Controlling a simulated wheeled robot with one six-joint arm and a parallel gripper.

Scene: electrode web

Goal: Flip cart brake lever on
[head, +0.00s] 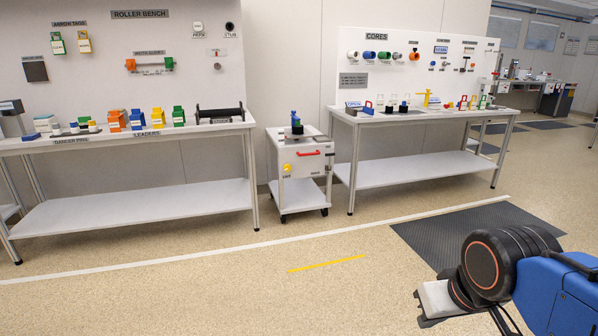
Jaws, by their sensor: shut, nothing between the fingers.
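The small white cart (303,192) stands on casters between the two benches, across the floor from me. Its front carries a red bar-shaped handle (309,154) near the upper edge and a small round yellow part (287,167) at the left. I cannot tell which of these, if either, is the brake lever, or how it is set. My gripper (428,318) is at the lower right, far from the cart. It is shut and empty; its fingertips are partly hard to make out.
The roller bench (200,191) stands left of the cart and the cores bench (420,168) right of it. A blue and black item (296,124) sits on the cart top. A dark floor mat (465,238) lies at the right. The floor before the cart is clear, with a yellow strip (327,264).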

